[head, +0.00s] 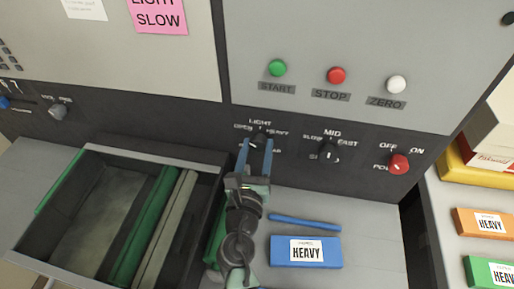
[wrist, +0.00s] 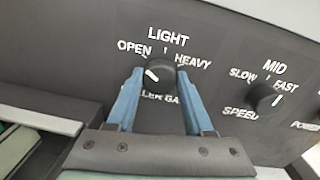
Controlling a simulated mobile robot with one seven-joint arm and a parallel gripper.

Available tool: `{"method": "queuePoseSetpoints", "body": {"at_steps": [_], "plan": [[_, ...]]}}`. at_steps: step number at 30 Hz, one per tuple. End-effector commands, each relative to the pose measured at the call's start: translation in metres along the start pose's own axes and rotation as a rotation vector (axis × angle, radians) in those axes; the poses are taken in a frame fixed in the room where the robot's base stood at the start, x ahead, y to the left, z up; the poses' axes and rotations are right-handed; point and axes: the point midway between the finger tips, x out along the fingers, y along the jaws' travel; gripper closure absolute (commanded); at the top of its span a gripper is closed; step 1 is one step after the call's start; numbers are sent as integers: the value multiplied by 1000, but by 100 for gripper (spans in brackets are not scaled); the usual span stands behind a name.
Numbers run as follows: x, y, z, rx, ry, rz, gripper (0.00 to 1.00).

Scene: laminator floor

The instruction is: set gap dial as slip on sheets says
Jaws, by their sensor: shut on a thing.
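The gap dial (wrist: 160,76) is a dark round knob on the dark front panel, with OPEN, LIGHT and HEAVY printed around it. Its white mark points up and left, toward OPEN. My gripper (wrist: 160,84) has its two blue fingers on either side of the knob, shut on it. In the head view my gripper (head: 258,145) reaches up to the panel and partly hides the dial. A pink slip (head: 158,14) on the upper panel reads LIGHT SLOW, its top cut off. A blue pack (head: 290,262) on the grey surface bears a white label reading HEAVY.
The speed dial (head: 328,152) and red power knob (head: 399,164) are right of the gap dial. Green (head: 277,68), red (head: 337,75) and white (head: 396,84) buttons sit above. An open tray (head: 190,157) with green rollers is left of my arm. HEAVY packs lie at right.

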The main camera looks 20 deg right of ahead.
Motion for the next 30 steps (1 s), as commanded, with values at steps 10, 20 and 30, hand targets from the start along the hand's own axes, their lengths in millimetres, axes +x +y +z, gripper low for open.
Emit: {"method": "queuePoseSetpoints", "body": {"at_steps": [10, 20, 30], "plan": [[0, 1, -2, 209, -9, 0, 100], [0, 1, -3, 522, -20, -1, 100], [0, 1, -4, 845, -33, -3, 100]]}}
